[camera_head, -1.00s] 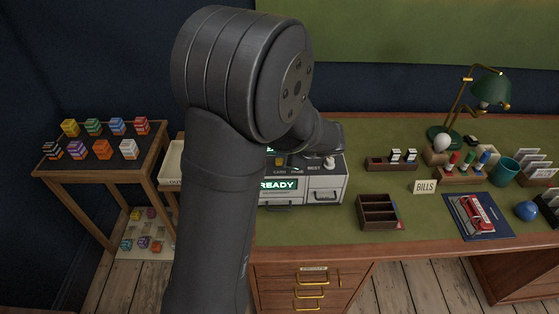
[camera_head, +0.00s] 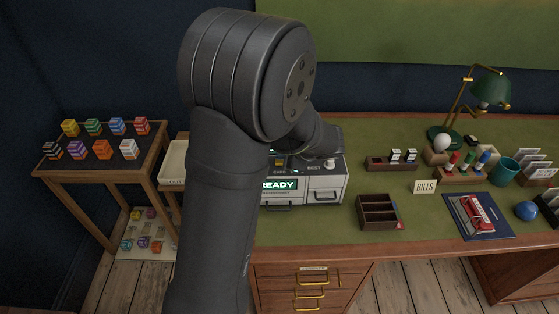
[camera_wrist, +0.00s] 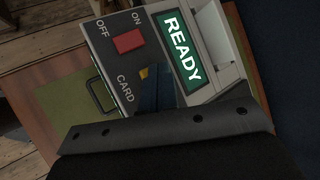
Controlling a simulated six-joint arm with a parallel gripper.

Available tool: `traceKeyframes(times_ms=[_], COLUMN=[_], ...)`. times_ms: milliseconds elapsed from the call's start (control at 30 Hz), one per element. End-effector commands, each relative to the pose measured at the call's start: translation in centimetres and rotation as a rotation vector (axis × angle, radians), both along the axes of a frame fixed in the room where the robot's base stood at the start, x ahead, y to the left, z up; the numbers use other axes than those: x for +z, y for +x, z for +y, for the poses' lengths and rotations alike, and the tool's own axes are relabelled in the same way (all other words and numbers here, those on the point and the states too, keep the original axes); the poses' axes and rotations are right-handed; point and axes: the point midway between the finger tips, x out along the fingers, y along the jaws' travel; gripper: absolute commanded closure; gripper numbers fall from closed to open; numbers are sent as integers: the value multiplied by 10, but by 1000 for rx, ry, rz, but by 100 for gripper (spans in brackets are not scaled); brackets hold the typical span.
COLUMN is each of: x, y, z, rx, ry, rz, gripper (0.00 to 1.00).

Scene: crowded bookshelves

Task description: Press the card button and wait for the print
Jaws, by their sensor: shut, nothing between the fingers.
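The printer (camera_head: 322,190) is a grey and white box on the desk, partly behind my arm. Its green screen (camera_head: 279,184) reads READY, also in the wrist view (camera_wrist: 182,47). The yellow card button (camera_head: 279,161) sits above the CARD label; in the wrist view only a sliver of yellow (camera_wrist: 144,73) shows beside that label. My gripper (camera_wrist: 165,88) is shut and empty, with its tips over the panel next to the CARD label. I cannot tell whether the tips touch the button. In the head view my arm hides the gripper.
A red ON/OFF switch (camera_wrist: 128,41) lies close to the gripper. A pale knob (camera_head: 329,163) is on the printer's right. A dark divided tray (camera_head: 377,212) and a BILLS sign (camera_head: 425,187) stand to the right. A side table (camera_head: 100,160) with colored blocks is left.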

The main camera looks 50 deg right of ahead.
Motion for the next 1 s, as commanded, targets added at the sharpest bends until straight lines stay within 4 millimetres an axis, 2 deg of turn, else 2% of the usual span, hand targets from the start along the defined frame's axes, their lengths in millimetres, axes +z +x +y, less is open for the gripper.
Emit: traceKeyframes(times_ms=[1000], x=[-8], y=[0], z=[0], rx=[0], ry=[0], rz=[0], gripper=[100])
